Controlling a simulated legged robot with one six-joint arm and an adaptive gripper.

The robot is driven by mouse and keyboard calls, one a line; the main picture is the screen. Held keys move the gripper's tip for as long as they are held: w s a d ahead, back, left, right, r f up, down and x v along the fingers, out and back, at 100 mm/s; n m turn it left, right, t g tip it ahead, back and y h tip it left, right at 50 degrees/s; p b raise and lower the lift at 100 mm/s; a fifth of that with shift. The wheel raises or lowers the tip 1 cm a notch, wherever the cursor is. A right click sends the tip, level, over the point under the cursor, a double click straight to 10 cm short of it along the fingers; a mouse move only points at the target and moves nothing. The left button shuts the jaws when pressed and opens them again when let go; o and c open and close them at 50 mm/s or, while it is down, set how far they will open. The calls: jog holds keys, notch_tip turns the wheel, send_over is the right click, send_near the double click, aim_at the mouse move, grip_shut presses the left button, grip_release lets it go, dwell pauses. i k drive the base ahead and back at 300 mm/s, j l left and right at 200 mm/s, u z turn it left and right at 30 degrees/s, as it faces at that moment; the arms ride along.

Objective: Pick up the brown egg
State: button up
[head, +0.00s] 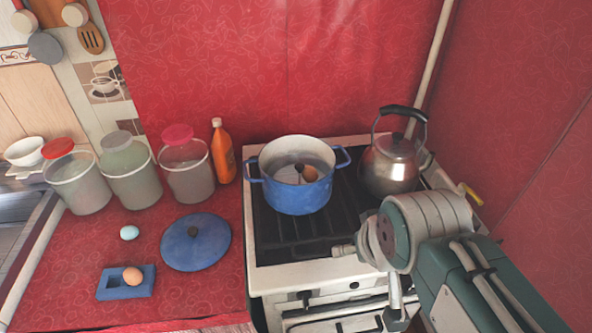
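A brown egg (133,275) sits on a small blue block-like holder (110,291) at the front left of the red counter. A pale blue egg (129,233) lies on the cloth behind it. My arm reaches in from the lower right over the stove's front right, but the fingers of my gripper cannot be made out. Nothing of mine is near the brown egg.
A blue lid (180,246) lies right of the eggs. Several jars and an orange bottle (222,152) stand behind.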

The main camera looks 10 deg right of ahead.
aim_at(132, 276)
jog(key=k+j+u, duration=0.1)
jog(key=j+u, duration=0.55)
jog(key=k+j+u, duration=0.1)
jog(key=j+u, duration=0.25)
jog(key=z, duration=1.4)
jog(key=u, duration=1.4)
jog(key=i+j+z, duration=0.3)
jog(key=k+j, duration=0.1)
